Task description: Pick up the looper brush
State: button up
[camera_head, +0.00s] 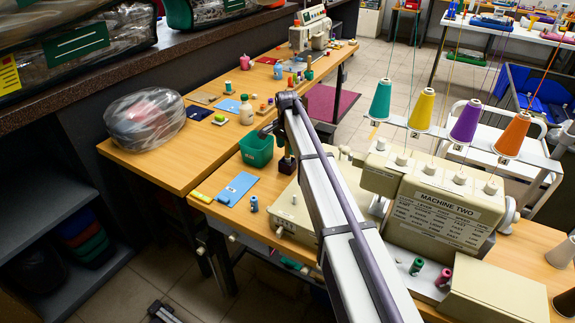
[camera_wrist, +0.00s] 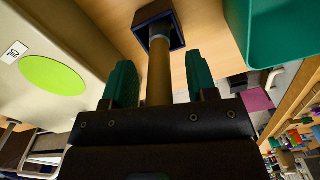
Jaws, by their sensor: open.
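The looper brush (camera_wrist: 159,72) has a tan handle with a pale metal band. In the wrist view its far end stands in a small square navy holder (camera_wrist: 176,40), which hides that end. My gripper (camera_wrist: 161,80) has two teal fingers, open on either side of the handle, with a visible gap at each side.
A green bin (camera_head: 256,152) stands close beside the holder; it also shows in the wrist view (camera_wrist: 285,30). A cream sewing machine (camera_head: 432,205) with thread cones is to the right. A blue card (camera_head: 237,190) and a bagged bundle (camera_head: 145,118) lie on the wooden tables to the left.

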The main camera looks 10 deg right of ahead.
jog(key=shift+r, duration=0.15)
grip_shut()
dwell(0.4)
